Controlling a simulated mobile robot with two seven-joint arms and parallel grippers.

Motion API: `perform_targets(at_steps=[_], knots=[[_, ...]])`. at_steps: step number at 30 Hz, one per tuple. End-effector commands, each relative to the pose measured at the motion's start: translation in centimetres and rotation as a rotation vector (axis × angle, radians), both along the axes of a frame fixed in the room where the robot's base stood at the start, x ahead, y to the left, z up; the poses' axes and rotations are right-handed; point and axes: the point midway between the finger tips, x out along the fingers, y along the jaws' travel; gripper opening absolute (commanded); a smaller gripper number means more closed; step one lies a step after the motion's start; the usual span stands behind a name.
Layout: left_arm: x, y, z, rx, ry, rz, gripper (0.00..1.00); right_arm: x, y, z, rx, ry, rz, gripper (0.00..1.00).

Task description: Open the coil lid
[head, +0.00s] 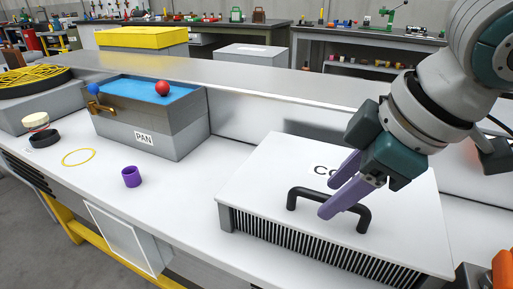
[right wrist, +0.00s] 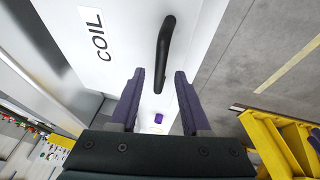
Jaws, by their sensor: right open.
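The coil lid (head: 270,165) is a flat white panel lying shut on a grey finned box at the front right. The lid's black bar handle (head: 300,192) stands up near its front edge; it also shows in the right wrist view (right wrist: 165,48). My right gripper (head: 338,190) has purple fingers and is open, tilted down at the handle. In the right wrist view, its fingers (right wrist: 160,78) lie on either side of the handle's near end, with a gap on both sides. The gripper hides part of the lid's lettering in the head view. My left gripper is not in view.
A grey PAN box (head: 180,145) with a blue top stands left, with a red ball (head: 162,87) on it. A purple cup (head: 131,177) and a yellow ring (head: 78,157) lie on the white bench. The bench between the cup and the coil box is clear.

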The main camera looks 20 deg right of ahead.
Motion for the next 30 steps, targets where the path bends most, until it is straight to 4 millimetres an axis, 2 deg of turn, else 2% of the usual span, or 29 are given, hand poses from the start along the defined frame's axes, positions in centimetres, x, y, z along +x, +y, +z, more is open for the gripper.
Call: perform_targets(at_steps=[8, 18, 21, 30], knots=[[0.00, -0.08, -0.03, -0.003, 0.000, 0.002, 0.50, 0.10, 0.04, -0.14, 0.000, -0.001, 0.001, 0.47], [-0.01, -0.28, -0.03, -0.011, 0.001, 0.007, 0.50, 0.07, 0.03, -0.13, 0.001, -0.001, 0.000, 0.09], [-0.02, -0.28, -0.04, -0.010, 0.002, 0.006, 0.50, 0.07, 0.03, -0.13, 0.000, 0.000, 0.000, 0.00], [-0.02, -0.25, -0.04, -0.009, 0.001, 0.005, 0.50, 0.06, 0.03, -0.13, 0.000, 0.000, 0.000, 0.00]])
